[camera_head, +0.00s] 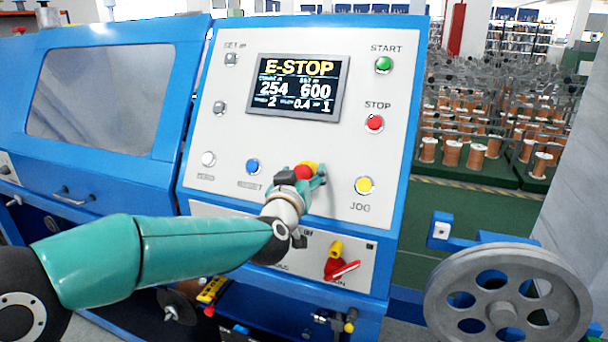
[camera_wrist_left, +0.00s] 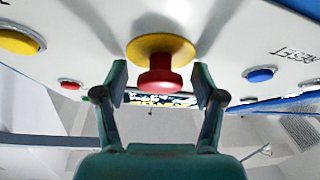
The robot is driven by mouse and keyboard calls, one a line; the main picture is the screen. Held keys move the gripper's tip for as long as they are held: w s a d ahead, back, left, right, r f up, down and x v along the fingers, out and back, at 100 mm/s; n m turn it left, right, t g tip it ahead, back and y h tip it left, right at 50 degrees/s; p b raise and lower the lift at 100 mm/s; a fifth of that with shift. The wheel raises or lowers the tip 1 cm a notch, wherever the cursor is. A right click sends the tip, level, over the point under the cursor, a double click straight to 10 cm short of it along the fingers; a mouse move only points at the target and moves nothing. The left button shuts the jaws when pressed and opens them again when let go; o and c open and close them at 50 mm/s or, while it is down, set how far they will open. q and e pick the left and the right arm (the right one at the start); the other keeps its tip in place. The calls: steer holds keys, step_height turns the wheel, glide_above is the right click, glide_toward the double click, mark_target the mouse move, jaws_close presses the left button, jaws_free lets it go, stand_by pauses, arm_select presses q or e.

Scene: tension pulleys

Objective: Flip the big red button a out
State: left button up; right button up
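The big red button (camera_wrist_left: 160,78) has a mushroom head on a yellow base (camera_wrist_left: 162,47) on the light control panel (camera_head: 240,142). In the head view the red button (camera_head: 303,172) is partly hidden by my left gripper (camera_head: 304,181). In the left wrist view the left gripper (camera_wrist_left: 160,84) is open, with one finger on each side of the red head and visible gaps on both sides. The display (camera_head: 297,82) reads E-STOP. My right gripper is in neither view.
A blue button (camera_head: 252,167) is left of the red button, and a yellow JOG button (camera_head: 364,186) is to its right. A red rotary switch (camera_head: 341,269) sits below. A grey pulley wheel (camera_head: 508,300) stands at the lower right.

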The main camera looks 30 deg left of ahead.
arm_select(q)
jaws_close()
steer(key=shift+s+d+r, duration=0.1)
steer(key=shift+s+r, duration=0.25)
steer(key=shift+s, duration=0.1)
steer(key=shift+c, duration=1.3)
jaws_free()
steer(key=o, duration=0.3)
steer(key=shift+s, duration=0.1)
steer(key=shift+o, duration=0.2)
steer(key=v, duration=1.2)
